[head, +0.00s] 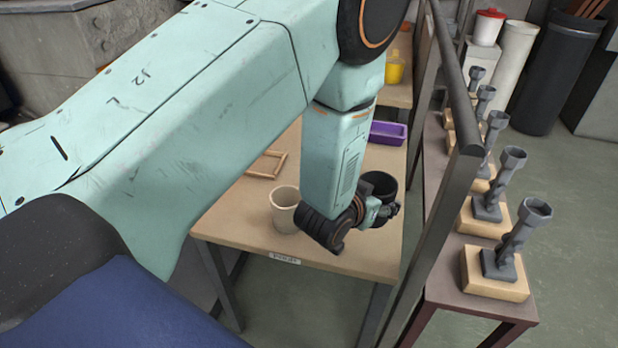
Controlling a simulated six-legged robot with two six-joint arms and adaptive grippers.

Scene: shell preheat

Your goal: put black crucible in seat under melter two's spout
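A black crucible (380,182) stands near the right edge of the tan table (240,218), partly hidden behind my wrist. My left gripper (388,211) is low over the table, right at the near side of the black crucible. Its fingers are small and overlap the dark crucible, so I cannot tell if they are open, shut or touching it. A cream crucible (284,209) stands to the left of the wrist. I cannot make out melter two, its spout or the seat. My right gripper is not in view.
A wooden frame (267,164) and a purple tray (388,133) lie on the table. A dark rail (440,190) runs along its right side. Beyond it, several grey cupped stands on wooden blocks line a low bench (472,300). A yellow container (394,67) stands farther back.

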